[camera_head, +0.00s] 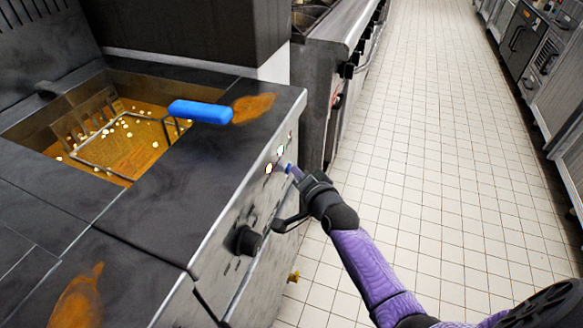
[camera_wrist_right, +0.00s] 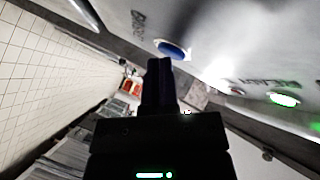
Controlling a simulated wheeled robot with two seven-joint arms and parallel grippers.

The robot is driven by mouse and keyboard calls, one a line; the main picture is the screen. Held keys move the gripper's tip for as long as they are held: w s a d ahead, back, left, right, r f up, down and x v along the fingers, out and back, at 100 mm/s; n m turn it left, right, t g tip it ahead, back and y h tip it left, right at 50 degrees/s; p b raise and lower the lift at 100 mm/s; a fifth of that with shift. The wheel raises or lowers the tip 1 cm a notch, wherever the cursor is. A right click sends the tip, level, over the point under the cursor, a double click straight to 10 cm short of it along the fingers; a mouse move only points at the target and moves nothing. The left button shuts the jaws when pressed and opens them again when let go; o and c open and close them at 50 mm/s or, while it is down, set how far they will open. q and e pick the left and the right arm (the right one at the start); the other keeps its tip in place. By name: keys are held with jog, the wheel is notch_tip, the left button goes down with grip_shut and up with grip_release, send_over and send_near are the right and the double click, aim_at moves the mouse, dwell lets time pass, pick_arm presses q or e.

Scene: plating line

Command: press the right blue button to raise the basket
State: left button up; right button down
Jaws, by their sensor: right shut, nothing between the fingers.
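The fryer basket (camera_head: 80,150) sits low in the oil well, with its blue handle (camera_head: 200,111) reaching over the fryer's top toward the front. A blue button (camera_wrist_right: 172,49) shows on the front panel in the wrist view, just beyond my fingertips; in the head view a bit of blue shows at the fingertips. My right gripper (camera_head: 296,173) is shut and empty, pointing at the panel; its dark fingers also show in the wrist view (camera_wrist_right: 159,64). I cannot tell whether the tips touch the button. My left gripper is out of view.
The fryer's front panel (camera_head: 225,215) also carries lit buttons (camera_head: 280,150) and a black knob (camera_head: 247,240). A green-lit button (camera_wrist_right: 285,99) shows in the wrist view. A steel range (camera_head: 325,60) stands beyond the fryer. The tiled floor (camera_head: 430,150) to the right is clear.

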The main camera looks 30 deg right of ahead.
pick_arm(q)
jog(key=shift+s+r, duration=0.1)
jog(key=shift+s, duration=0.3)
pick_arm(e)
jog(key=shift+s+d, duration=0.2)
jog(key=shift+s, duration=0.05)
pick_arm(q)
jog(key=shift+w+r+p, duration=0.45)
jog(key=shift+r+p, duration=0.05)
jog(key=shift+p, duration=0.15)
pick_arm(e)
jog(key=s+d, duration=0.4)
jog(key=shift+s, duration=0.4)
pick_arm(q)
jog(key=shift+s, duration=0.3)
